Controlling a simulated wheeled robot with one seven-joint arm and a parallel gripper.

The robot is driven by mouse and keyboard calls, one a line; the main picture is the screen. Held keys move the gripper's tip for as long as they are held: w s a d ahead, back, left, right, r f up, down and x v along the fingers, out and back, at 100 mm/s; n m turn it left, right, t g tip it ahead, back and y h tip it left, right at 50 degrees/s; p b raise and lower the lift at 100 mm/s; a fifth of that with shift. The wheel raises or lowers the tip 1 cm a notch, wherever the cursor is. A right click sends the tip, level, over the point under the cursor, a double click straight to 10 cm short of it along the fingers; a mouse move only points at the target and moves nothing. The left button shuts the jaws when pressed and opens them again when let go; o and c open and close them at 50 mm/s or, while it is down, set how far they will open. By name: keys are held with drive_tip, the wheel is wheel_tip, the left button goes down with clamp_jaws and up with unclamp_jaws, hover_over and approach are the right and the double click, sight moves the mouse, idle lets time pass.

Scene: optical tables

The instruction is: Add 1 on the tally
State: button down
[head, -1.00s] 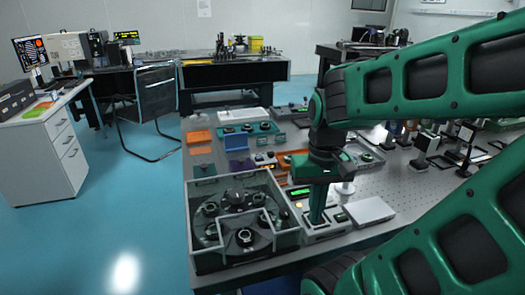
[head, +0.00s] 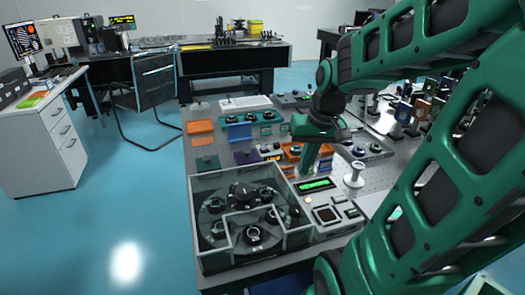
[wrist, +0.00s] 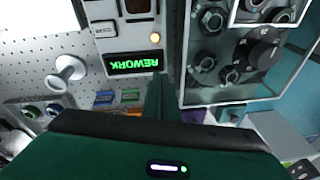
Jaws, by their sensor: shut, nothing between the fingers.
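No thing is clearly readable as a tally counter. A grey panel box at the front of the optical table bears a lit green display (head: 314,184), a small amber lamp and a dark square pad (head: 326,214). In the wrist view the display (wrist: 138,62) reads REWORK upside down, with the amber lamp (wrist: 155,38) beside it. My gripper (head: 309,160) is shut and empty, pointing down just behind the display in the head view. In the wrist view my gripper's fingers (wrist: 160,98) show close beside the display. I cannot tell whether they touch anything.
A clear-walled enclosure (head: 205,251) with dark round parts stands left of the panel. A white spool-shaped post (head: 354,175) stands to its right. Orange trays (head: 200,127) and small devices lie behind. Optics mounts crowd the right; the left floor is open.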

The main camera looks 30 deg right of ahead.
sight(268, 150)
drive_tip(key=w+d+r+t+y, duration=0.1)
drive_tip(key=w+r+t, duration=0.1)
drive_tip(key=w, duration=0.9)
drive_tip(key=w+d+r+t+y, duration=0.2)
drive_tip(key=w+t, duration=0.2)
drive_tip(key=w, duration=0.7)
drive_tip(key=shift+w+d, duration=0.3)
drive_tip(key=shift+w, duration=0.1)
drive_tip(key=shift+f, duration=4.35)
drive_tip(key=shift+f, duration=0.2)
drive_tip(key=shift+s+f, duration=0.15)
drive_tip(key=shift+f, duration=0.1)
